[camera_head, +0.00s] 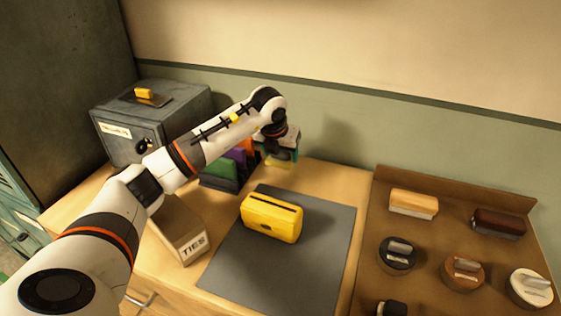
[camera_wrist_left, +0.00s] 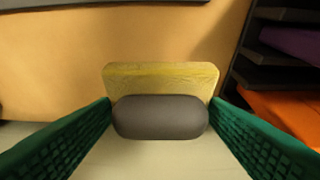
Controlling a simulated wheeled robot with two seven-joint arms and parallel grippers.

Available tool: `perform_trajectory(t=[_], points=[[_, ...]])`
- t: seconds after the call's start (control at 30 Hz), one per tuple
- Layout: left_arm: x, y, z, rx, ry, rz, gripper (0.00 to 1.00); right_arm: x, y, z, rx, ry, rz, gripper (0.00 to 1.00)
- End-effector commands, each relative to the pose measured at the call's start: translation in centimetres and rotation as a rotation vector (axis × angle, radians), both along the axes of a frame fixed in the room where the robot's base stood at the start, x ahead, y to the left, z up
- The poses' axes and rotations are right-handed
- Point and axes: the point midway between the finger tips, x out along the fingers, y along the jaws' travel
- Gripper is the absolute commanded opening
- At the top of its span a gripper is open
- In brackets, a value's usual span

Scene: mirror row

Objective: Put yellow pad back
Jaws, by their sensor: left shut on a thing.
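My left gripper (camera_head: 281,152) is at the back of the table, just right of the file rack. It is shut on the grey grip of a yellow pad (camera_head: 278,164). In the left wrist view the grey grip (camera_wrist_left: 160,118) sits between my green finger pads, and the yellow pad (camera_wrist_left: 160,76) shows beyond it. I cannot tell whether the pad touches the table. My right gripper is not in view.
A yellow slotted case (camera_head: 271,218) stands on a grey mat (camera_head: 320,255). The rack (camera_head: 222,170) holds coloured files. A TIES box (camera_head: 180,232) and a grey safe (camera_head: 150,120) stand left. A brown tray (camera_head: 440,217) with brushes and tins is right.

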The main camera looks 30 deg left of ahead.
Motion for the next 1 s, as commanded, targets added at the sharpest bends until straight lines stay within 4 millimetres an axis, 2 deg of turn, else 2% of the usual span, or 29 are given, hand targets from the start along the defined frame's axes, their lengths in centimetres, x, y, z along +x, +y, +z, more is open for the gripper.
perform_trajectory(t=[0.3,0.6,0.63,0.73,1.0], points=[[-0.1,0.0,-3.7,-0.001,0.002,0.0,0.49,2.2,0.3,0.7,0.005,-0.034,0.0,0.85],[0.0,0.0,-4.0,0.0,0.0,0.0,0.49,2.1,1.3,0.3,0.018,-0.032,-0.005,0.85],[0.0,0.0,-3.9,0.0,0.0,0.0,0.71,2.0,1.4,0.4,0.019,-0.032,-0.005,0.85],[0.0,0.0,-3.9,0.0,0.0,0.0,0.87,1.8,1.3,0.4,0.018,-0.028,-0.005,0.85],[0.0,0.0,-3.8,0.0,0.0,0.0,0.89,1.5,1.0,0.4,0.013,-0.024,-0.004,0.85]])
